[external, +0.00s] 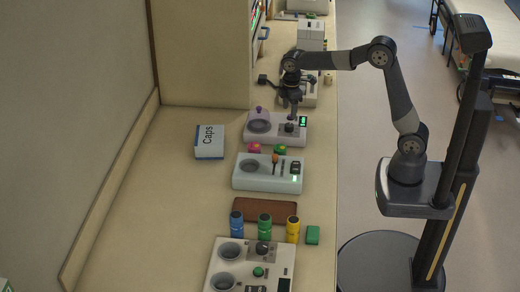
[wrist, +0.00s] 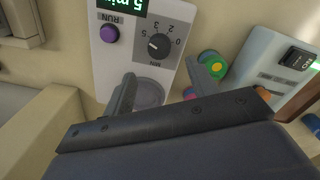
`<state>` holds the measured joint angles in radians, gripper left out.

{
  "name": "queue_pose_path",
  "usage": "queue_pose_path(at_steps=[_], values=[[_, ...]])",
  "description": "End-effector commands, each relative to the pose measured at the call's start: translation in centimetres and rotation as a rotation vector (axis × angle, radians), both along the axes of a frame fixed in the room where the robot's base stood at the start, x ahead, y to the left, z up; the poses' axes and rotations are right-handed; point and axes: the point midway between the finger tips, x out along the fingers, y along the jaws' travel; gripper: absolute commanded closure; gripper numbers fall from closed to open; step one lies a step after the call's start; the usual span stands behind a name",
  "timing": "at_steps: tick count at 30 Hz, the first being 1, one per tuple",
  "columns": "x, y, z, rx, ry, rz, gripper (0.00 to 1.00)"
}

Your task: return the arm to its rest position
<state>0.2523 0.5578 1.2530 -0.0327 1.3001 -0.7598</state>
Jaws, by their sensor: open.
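My gripper (external: 291,112) hangs pointing down over the white timer unit (external: 262,138) in the middle of the counter, with my arm stretched out to the left from its column. In the wrist view my gripper (wrist: 163,85) is open, with nothing between its fingers. Just beyond the fingertips are the unit's dial (wrist: 159,45), marked MIN, and a purple RUN button (wrist: 109,33). A lit display (wrist: 122,5) reads 5 min. The gap between the fingertips and the unit is hard to judge.
A second white unit (external: 262,184) stands nearer, with pink (external: 254,147) and green (external: 281,149) caps between the units. A Caps box (external: 209,142) lies left. Blue, green and yellow bottles (external: 293,229) stand nearer by a brown tray (external: 265,204). More equipment (external: 311,36) stands behind.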

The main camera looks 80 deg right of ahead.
Motion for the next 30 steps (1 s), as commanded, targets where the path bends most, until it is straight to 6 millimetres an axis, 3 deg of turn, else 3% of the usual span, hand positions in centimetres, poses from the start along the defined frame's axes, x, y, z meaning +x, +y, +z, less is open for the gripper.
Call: queue_pose_path(at_steps=[6,14,30], values=[[0.0,-0.2,-4.3,0.002,0.005,0.000,0.45],[0.1,-0.3,-7.8,0.001,0.003,0.000,0.45],[0.2,-0.3,-7.8,0.000,0.001,-0.031,0.45]])
